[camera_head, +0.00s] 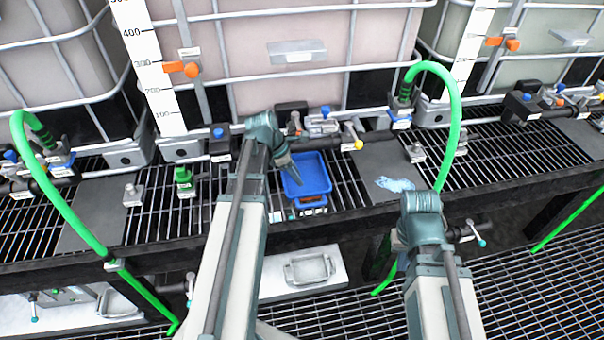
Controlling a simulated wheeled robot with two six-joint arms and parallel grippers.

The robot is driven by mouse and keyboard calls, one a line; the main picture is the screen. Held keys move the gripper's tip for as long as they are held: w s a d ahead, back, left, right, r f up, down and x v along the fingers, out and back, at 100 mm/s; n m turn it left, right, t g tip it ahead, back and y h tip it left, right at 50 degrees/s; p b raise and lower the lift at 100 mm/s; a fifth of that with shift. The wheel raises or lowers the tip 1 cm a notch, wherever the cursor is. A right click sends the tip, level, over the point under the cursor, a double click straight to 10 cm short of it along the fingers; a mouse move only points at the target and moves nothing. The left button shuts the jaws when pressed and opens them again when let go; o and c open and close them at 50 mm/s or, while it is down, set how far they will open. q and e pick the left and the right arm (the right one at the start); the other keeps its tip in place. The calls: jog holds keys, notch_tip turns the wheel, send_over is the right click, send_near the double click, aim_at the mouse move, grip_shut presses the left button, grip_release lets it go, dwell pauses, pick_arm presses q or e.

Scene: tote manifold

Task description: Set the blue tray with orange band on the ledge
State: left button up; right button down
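The blue tray (313,172) is at the middle of the view, over the grated shelf. A little orange shows at its near side, by a small blue-and-grey part. My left gripper (295,178) reaches down at the tray's left side, its tip overlapping the tray in the picture. I cannot tell whether it grips the tray wall, or whether the tray rests on the grating. My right arm ends at a teal wrist (422,205) in front of the shelf edge, right of the tray. Its fingers are hidden or not clear.
Large caged totes stand behind the shelf, with valves and pipes along their front. Green hoses (459,120) arch down at left and right. A grey plate (383,158) with a light-blue patch lies right of the tray. A pale panel (325,268) sits below the shelf.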

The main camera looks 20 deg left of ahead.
pick_arm(q)
jog(key=shift+p+v, duration=0.65)
jog(key=shift+v, duration=0.6)
jog(key=s+d+m+g+y, duration=0.1)
jog(key=s+d+m, duration=0.3)
jog(key=d+m, duration=0.4)
jog(key=s+d+f+m+g+y, duration=0.1)
jog(key=s+d+m+y, duration=0.1)
jog(key=s+d+m, duration=0.3)
jog(key=s+d+m+g+y, duration=0.1)
jog(key=s+d+m, duration=0.4)
jog(key=d+m, duration=0.6)
jog(key=m+y, duration=0.1)
jog(key=m, duration=0.4)
jog(key=shift+d+f, duration=0.3)
jog(key=shift+d, duration=0.05)
